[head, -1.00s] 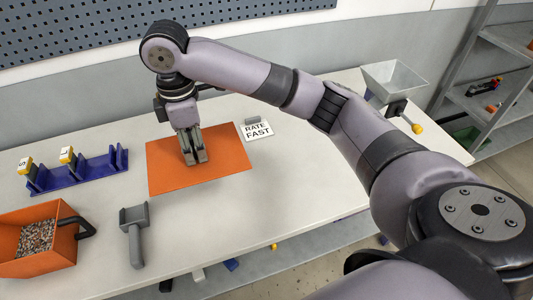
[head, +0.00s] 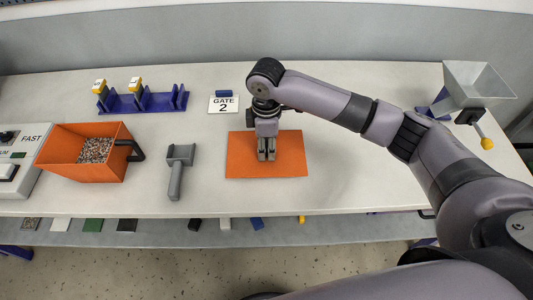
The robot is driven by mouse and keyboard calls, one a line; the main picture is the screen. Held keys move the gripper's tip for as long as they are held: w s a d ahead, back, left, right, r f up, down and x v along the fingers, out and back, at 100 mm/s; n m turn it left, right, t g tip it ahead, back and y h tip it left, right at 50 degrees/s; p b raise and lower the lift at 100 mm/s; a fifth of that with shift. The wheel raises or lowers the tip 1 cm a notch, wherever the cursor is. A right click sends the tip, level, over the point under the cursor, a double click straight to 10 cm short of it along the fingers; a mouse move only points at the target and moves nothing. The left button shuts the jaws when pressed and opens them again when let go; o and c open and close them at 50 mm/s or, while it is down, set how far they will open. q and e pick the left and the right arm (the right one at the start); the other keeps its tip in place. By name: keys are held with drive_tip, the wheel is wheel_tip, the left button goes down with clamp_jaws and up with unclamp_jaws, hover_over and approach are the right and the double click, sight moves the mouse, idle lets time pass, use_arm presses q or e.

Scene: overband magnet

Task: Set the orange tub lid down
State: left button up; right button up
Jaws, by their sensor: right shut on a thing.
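My left gripper is not in view.
An orange tub (head: 82,175) of granules with a black handle stands at the left. A grey scoop-like tool (head: 177,172), a blue rack (head: 145,104) and the GATE 2 card (head: 223,104) lie between. A hopper (head: 478,82) stands far right. Bench right of the lid is clear.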

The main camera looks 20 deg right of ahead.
drive_tip(key=shift+f, duration=2.25)
drive_tip(key=shift+f, duration=0.15)
drive_tip(key=o, duration=1.2)
wheel_tip(320, 180, up, 12)
drive_tip(key=shift+r+b, duration=0.2)
drive_tip(key=shift+b, duration=0.25)
